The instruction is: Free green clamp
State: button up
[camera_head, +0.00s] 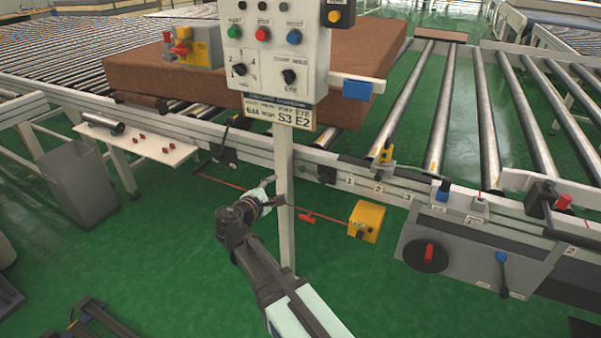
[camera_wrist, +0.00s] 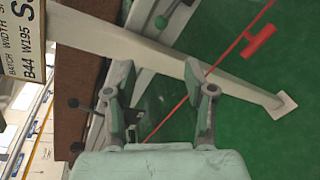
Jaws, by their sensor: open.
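My gripper (camera_head: 268,192) is low beside the panel's post in the head view. In the wrist view my gripper (camera_wrist: 157,84) has its two fingers spread apart, with nothing seen between them but the background. Whether the clamp is engaged cannot be told.
The pale post (camera_head: 285,190) of the control panel (camera_head: 275,50) crosses in front of my gripper. A red cord with a red handle (camera_head: 307,217) runs to a yellow box (camera_head: 367,221). A black lever (camera_wrist: 73,103) projects from the conveyor side. Brown mattress (camera_head: 370,70) lies behind.

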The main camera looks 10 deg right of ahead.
aim_at(300, 171)
jog(key=b+x, duration=0.1)
jog(key=x, duration=1.6)
jog(key=shift+w, duration=0.15)
